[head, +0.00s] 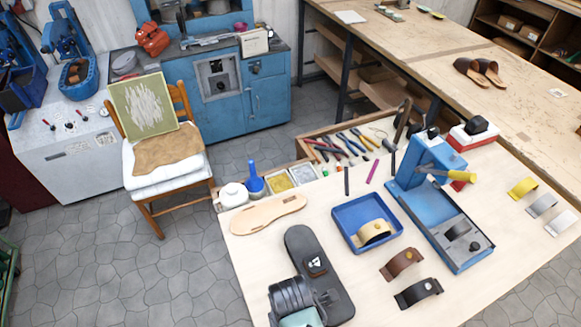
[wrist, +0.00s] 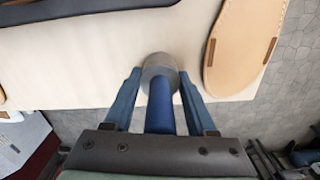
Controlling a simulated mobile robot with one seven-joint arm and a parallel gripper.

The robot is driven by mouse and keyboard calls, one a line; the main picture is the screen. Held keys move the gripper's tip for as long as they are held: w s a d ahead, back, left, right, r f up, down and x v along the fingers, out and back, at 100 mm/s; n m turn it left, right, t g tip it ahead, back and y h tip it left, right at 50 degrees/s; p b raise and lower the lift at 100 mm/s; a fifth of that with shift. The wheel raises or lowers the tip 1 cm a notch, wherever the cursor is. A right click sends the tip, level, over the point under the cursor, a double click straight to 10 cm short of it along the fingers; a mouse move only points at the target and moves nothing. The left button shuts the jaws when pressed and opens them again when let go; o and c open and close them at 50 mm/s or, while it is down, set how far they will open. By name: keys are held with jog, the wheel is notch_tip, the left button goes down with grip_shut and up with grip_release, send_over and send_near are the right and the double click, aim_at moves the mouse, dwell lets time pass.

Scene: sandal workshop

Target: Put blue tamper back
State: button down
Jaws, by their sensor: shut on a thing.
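The blue tamper (wrist: 160,105) has a blue handle and a round grey end. It sits between the two blue fingers of my gripper (wrist: 158,88) in the wrist view, and the gripper is shut on it. The grey end points away from the wrist and overlaps the pale worktable's edge (wrist: 100,75). I cannot tell whether it touches the table.
A tan sole (head: 268,214) lies near the table's left edge; it also shows in the wrist view (wrist: 235,45). Beyond it stand a white jar (head: 234,195), a blue bottle-like thing (head: 254,182) and small trays. A blue tray (head: 350,215) and a blue press (head: 430,215) stand right.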

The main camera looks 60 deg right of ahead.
jog(key=shift+c, duration=1)
grip_release()
jog(key=shift+f, duration=0.15)
notch_tip(320, 180, up, 12)
jog(key=shift+r, duration=0.2)
